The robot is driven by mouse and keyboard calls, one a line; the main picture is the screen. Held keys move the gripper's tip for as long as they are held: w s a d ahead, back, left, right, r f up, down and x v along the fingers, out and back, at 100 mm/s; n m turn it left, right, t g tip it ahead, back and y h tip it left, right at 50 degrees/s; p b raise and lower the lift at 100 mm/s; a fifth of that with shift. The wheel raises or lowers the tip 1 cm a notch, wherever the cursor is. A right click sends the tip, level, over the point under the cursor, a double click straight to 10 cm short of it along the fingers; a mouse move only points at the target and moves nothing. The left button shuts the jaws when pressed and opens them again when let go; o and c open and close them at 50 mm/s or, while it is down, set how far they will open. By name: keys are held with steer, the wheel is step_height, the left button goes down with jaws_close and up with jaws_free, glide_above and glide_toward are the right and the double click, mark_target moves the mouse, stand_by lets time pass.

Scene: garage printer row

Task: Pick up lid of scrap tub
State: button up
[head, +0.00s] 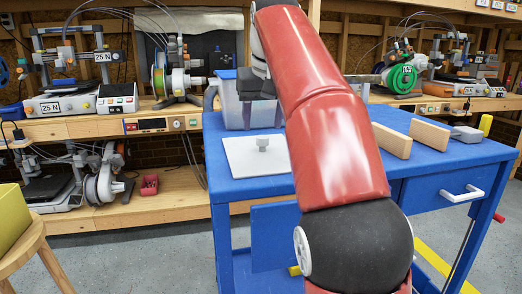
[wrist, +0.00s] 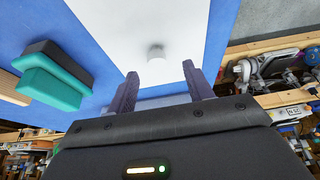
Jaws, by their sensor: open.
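The lid is a flat white square plate (head: 240,160) with a small grey knob (head: 262,143), lying on the blue cart top in front of a translucent tub (head: 247,112). In the wrist view the lid (wrist: 120,30) fills the upper middle, with its knob (wrist: 156,52) just beyond my fingertips. My gripper (wrist: 160,78) is open, its two dark fingers on either side of the line to the knob, with nothing between them. The fingers appear apart from the knob.
Two tan blocks (head: 390,140) (head: 430,135), a grey block (head: 466,134) and a yellow cylinder (head: 485,124) stand on the cart's right side. Teal-and-black blocks (wrist: 55,80) lie beside the lid in the wrist view. Shelves with printers line the back. A stool (head: 25,250) is at left.

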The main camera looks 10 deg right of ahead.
mark_target(262, 137)
steer(key=shift+w+d+x, duration=0.15)
steer(key=shift+x, duration=1.4)
steer(key=shift+w+d+x, duration=0.1)
steer(key=shift+w+x, duration=0.1)
steer(key=shift+x, duration=1.35)
steer(key=shift+r, duration=0.1)
steer(key=shift+c, duration=0.2)
steer(key=c, duration=1)
